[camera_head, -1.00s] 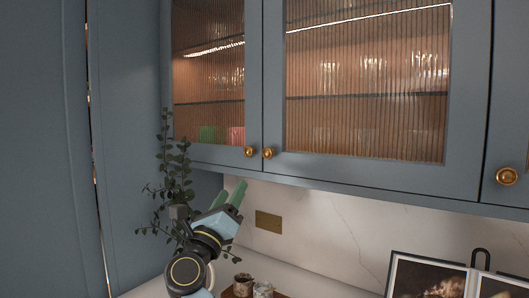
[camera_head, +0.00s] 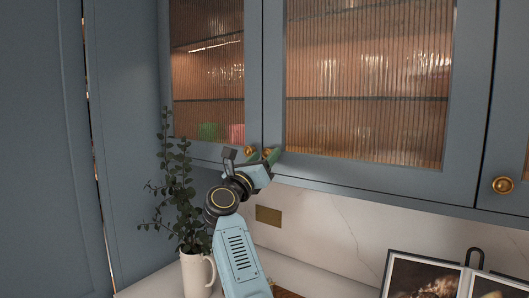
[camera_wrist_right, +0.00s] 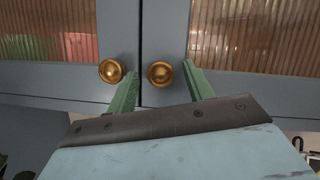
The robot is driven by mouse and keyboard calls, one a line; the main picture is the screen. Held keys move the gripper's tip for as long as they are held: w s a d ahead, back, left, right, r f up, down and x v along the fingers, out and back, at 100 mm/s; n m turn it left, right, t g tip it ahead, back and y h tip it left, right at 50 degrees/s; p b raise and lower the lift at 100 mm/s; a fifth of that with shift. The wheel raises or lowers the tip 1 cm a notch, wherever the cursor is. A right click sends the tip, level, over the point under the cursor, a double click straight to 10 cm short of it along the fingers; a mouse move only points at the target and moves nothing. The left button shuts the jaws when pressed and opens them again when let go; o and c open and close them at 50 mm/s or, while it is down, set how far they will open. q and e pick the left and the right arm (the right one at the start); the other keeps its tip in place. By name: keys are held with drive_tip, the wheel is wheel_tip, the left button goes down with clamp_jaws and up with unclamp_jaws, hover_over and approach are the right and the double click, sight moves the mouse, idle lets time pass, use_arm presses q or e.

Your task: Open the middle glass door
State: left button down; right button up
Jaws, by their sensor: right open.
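The middle glass door (camera_head: 365,85) is a wide blue-framed door with ribbed glass, and it is shut. Its round brass knob (camera_head: 267,151) is at its lower left corner, partly hidden by my fingers. My right gripper (camera_head: 262,156) is open at this knob, with green fingers pointing up at the door. In the right wrist view the middle door's knob (camera_wrist_right: 160,73) appears between the two fingertips (camera_wrist_right: 159,70). I cannot tell whether the fingers touch it. My left gripper is not in view.
The left glass door (camera_head: 208,75) has its own knob (camera_wrist_right: 112,70) close beside the left finger. Another door with a brass knob (camera_head: 503,185) is at the right. Below are a plant in a white jug (camera_head: 197,272) and an open picture book (camera_head: 425,275) on the counter.

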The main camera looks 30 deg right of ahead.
drive_tip(key=shift+w+d+r, duration=0.2)
drive_tip(key=shift+d, duration=0.2)
drive_tip(key=shift+c, duration=0.2)
clamp_jaws()
drive_tip(key=shift+a+f, duration=0.1)
drive_tip(key=shift+a, duration=0.05)
